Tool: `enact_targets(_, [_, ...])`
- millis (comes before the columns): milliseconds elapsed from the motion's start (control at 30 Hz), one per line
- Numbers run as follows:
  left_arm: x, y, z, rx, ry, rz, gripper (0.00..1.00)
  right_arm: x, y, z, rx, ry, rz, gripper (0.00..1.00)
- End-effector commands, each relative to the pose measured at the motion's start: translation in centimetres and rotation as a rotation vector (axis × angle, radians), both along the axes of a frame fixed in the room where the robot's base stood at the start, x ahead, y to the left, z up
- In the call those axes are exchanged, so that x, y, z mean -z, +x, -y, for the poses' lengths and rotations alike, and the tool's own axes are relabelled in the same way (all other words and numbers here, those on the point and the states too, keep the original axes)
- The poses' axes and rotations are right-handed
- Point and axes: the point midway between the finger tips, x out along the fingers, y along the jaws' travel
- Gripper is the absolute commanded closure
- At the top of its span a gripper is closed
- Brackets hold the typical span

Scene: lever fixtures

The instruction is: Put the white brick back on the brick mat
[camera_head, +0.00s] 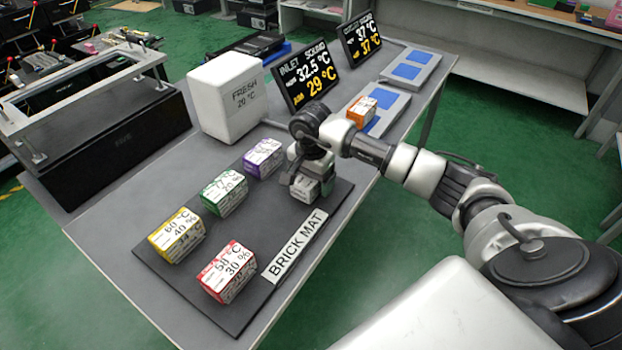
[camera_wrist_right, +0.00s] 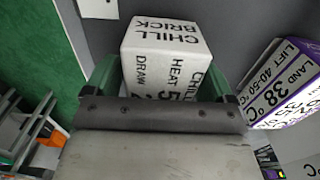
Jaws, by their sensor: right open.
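The white brick (camera_wrist_right: 165,45), lettered CHILL BRICK, shows in the right wrist view between the fingers of my right gripper. The fingers are open, one on each side of it. In the head view my right gripper (camera_head: 308,180) points down over the right back part of the dark brick mat (camera_head: 208,268) and largely hides the white brick. The brick appears to stand on the mat near the BRICK MAT label; its exact contact is hidden. My left gripper is not in view.
On the mat stand a purple brick (camera_head: 263,158), a green brick (camera_head: 224,193), a yellow brick (camera_head: 176,235) and a red brick (camera_head: 226,272). An orange brick (camera_head: 362,111) sits on a blue-topped fixture. A white FRESH box (camera_head: 228,97) and two displays stand behind.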

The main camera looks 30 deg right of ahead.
Motion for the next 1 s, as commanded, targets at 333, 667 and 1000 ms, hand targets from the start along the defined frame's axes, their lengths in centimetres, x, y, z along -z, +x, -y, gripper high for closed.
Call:
enact_targets(333, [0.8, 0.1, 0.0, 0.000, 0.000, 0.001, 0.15, -6.2, 0.1, 0.0, -0.001, 0.000, 0.008, 0.15])
enact_targets(667, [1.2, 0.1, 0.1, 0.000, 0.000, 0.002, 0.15, -11.5, 0.1, 0.0, 0.000, 0.000, 0.002, 0.15])
enact_targets(1000, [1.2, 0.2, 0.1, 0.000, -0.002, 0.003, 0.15, -12.1, 0.0, 0.0, 0.000, 0.001, 0.000, 0.15])
